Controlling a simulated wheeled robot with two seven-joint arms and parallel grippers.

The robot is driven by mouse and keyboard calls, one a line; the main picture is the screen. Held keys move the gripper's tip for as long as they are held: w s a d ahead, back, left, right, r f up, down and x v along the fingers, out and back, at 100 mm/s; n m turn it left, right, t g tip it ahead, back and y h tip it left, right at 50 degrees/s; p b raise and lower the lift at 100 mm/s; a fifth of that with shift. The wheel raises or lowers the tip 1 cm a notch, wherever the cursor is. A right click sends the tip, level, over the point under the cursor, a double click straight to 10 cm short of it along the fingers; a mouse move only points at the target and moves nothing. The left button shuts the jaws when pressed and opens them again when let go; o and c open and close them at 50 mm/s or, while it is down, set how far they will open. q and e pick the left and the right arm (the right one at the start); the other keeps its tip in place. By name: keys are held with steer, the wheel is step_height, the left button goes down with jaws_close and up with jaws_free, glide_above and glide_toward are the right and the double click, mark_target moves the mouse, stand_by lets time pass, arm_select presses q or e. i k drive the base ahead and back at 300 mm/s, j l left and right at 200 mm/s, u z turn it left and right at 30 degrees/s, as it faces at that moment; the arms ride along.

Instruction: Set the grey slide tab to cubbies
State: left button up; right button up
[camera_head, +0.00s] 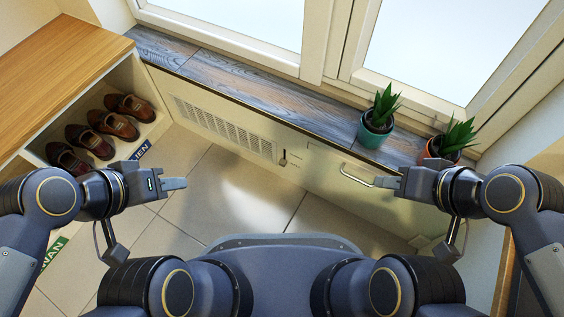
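The grey slide tab (284,158) is a small dark piece on the pale panel under the window sill, right of the vent grille. Faint marks sit beside it, too small to read. My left gripper (184,183) is over the floor to the left of the tab and nearer to me, touching nothing. My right gripper (378,182) is to the right of the tab, in front of the panel near a bar handle. Each gripper's fingers overlap in this view, so their opening is not clear. The cubbies (45,152) are the open shelf at the left, with brown shoes (112,124) in them.
A vent grille (225,130) and a bar handle (357,176) are on the panel. Two potted plants, one in a teal pot (376,132) and one in an orange pot (440,150), stand on the sill (260,90). Tiled floor (245,195) between my arms is clear.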

mark_target(283, 163)
steer(key=k+j+z, duration=0.15)
steer(key=k+j, duration=0.15)
steer(key=k+j+z, duration=0.2)
steer(key=k, duration=0.35)
steer(key=k+j+z, duration=0.15)
steer(key=k, duration=0.3)
steer(key=i+j, duration=0.15)
steer(key=i, duration=0.3)
steer(key=i+j, duration=0.1)
steer(key=i, duration=0.35)
steer(key=i+j, duration=0.1)
steer(key=j, duration=0.45)
steer(key=i+j, duration=0.1)
steer(key=j, duration=0.45)
steer(key=i+j, duration=0.1)
steer(key=j, duration=0.45)
